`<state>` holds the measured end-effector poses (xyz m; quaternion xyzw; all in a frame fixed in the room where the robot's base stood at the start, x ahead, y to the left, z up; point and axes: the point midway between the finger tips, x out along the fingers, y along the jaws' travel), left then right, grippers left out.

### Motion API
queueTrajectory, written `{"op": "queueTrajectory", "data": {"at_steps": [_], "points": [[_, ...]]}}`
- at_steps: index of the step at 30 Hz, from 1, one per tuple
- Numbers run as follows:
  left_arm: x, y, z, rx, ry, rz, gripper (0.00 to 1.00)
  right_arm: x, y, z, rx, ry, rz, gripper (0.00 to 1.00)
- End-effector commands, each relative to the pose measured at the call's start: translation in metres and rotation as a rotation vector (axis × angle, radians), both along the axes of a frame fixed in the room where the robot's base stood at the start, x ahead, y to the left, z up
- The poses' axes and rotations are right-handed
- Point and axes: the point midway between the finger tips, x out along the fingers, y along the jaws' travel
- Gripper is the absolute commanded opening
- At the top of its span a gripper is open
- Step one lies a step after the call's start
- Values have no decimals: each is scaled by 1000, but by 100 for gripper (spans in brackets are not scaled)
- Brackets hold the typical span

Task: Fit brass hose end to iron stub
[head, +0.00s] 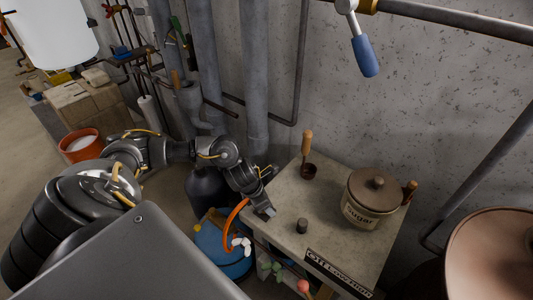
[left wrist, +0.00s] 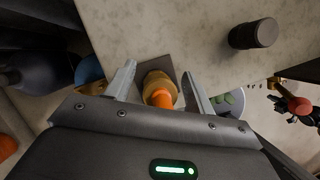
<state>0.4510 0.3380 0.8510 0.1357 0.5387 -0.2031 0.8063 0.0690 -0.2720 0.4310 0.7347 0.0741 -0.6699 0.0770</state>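The brass hose end (left wrist: 162,84), with its orange hose, sits between the two fingers of my left gripper (left wrist: 160,82) in the left wrist view. The fingers stand apart on either side of it, with small gaps showing. In the head view my left gripper (head: 267,210) is at the counter's left edge, and the orange hose (head: 230,222) loops down beside it. The brass end is hidden there. A short dark upright cylinder, seemingly the iron stub (head: 302,226), stands on the counter, apart from the gripper; it also shows in the left wrist view (left wrist: 253,34). My right gripper is out of view.
The counter (head: 275,235) also holds a sugar jar (head: 370,198) and a wooden-handled scoop (head: 307,160). A blue-handled lever (head: 364,56) hangs above. Pipes (head: 250,75) run along the wall behind. A blue container (head: 222,245) is below the counter's left edge.

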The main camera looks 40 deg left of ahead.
Motion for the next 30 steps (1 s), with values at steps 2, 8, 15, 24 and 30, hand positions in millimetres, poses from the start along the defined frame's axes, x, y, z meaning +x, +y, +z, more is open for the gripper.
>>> {"op": "queueTrajectory", "data": {"at_steps": [2, 8, 15, 24, 30], "points": [[0, 0, 0, 0, 0, 0, 55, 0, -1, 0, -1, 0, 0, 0], [0, 0, 1, 0, 0, 0, 55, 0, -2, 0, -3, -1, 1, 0], [-9, 6, 28, 2, -5, -3, 55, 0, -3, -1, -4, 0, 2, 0], [-28, 16, 81, 1, -4, -2, 55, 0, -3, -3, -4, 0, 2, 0], [-35, 19, 97, 0, -1, -1, 55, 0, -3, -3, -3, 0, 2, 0]]}}
